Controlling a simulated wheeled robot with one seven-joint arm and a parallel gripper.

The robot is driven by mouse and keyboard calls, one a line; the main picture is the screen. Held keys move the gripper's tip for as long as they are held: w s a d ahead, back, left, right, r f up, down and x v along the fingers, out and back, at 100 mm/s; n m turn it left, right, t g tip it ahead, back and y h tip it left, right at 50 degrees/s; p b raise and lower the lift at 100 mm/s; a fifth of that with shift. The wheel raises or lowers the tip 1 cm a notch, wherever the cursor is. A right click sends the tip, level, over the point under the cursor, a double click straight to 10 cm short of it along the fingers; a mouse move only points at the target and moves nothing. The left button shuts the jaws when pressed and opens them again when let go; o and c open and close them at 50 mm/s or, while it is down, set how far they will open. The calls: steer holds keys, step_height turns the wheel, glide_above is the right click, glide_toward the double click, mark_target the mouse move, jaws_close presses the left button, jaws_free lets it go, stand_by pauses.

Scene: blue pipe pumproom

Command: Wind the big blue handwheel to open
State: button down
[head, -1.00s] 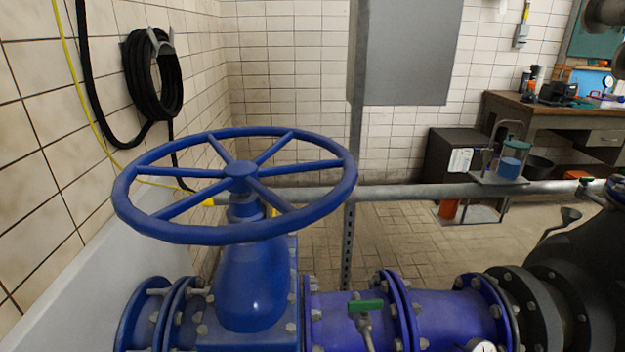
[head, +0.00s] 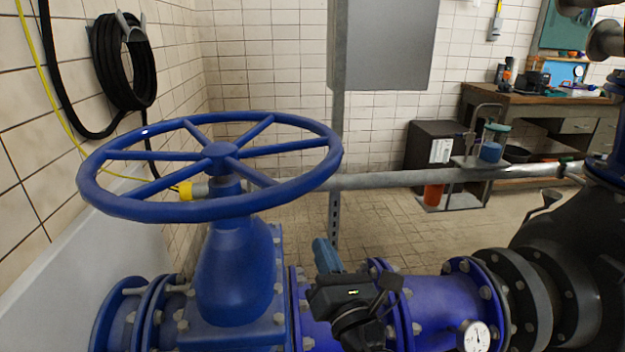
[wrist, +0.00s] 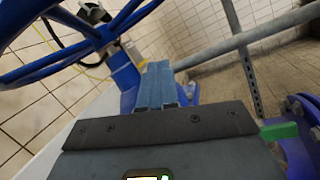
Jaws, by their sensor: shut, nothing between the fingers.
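The big blue handwheel (head: 221,155) lies nearly flat on top of the blue valve body (head: 236,270), left of centre in the head view. It has a round rim and several spokes; its hub also shows at the upper left of the wrist view (wrist: 103,34). My gripper (head: 321,245) has a black body and blue fingers. It is below and to the right of the wheel rim, apart from it, in front of the pipe. In the wrist view its fingers (wrist: 155,84) are together with nothing between them, pointing toward the valve neck.
A grey horizontal pipe (head: 400,178) runs behind the wheel. A blue flanged pipe (head: 445,302) with a gauge (head: 474,336) lies right of the valve. A green lever (wrist: 279,132) is close to my gripper's right. A grey cabinet (head: 385,45) hangs behind.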

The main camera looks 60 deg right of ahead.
steer(key=w+d+r+n+h+p, duration=0.2)
steer(key=w+d+r, duration=0.6)
steer(key=d, duration=0.5)
step_height(320, 180, up, 2)
steer(key=shift+w+r+n+h+p, duration=0.25)
steer(key=shift+n+h+p, duration=0.05)
steer(key=shift+h+p, duration=0.65)
steer(key=shift+d, duration=0.15)
steer(key=w+d+n+t+y+b, duration=0.7)
steer(key=y+b, duration=0.4)
steer(key=y, duration=0.2)
steer(key=shift+w+d+n+t, duration=0.4)
steer(key=shift+w+d+t, duration=0.25)
steer(key=shift+d, duration=0.35)
